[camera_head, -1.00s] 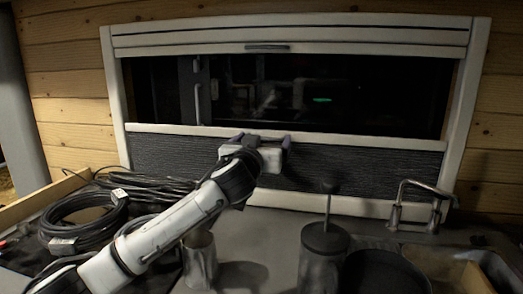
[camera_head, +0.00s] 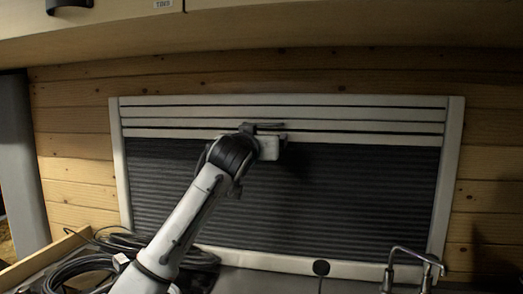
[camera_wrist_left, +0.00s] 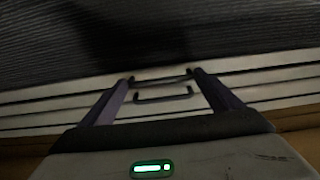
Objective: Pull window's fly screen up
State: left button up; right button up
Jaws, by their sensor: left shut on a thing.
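The fly screen (camera_head: 330,195) is dark, pleated fabric in a white window frame (camera_head: 452,180). In the head view it spans the opening from the bottom up to the white rails (camera_head: 380,118) at the top, and the glass is hidden. My left gripper (camera_head: 263,130) is at the top edge of the screen, at the rails. In the left wrist view, the fingers of my left gripper (camera_wrist_left: 161,76) stand either side of dark handles (camera_wrist_left: 162,96) on the white rails. They are shut on the screen's handle; the exact contact is hard to see. My right gripper is not in view.
Coiled black cables (camera_head: 90,262) lie on the counter at lower left. An overhead cabinet (camera_head: 330,22) hangs above the window. The wooden wall (camera_head: 75,130) surrounds the frame.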

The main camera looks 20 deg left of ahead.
pick_arm(q)
jog(key=shift+r, duration=0.2)
jog(key=o, duration=1.3)
jog(key=s+b, duration=0.3)
jog(key=s, duration=0.7)
jog(key=shift+s+d, duration=0.2)
jog(key=shift+d, duration=0.2)
jog(key=shift+f, duration=0.1)
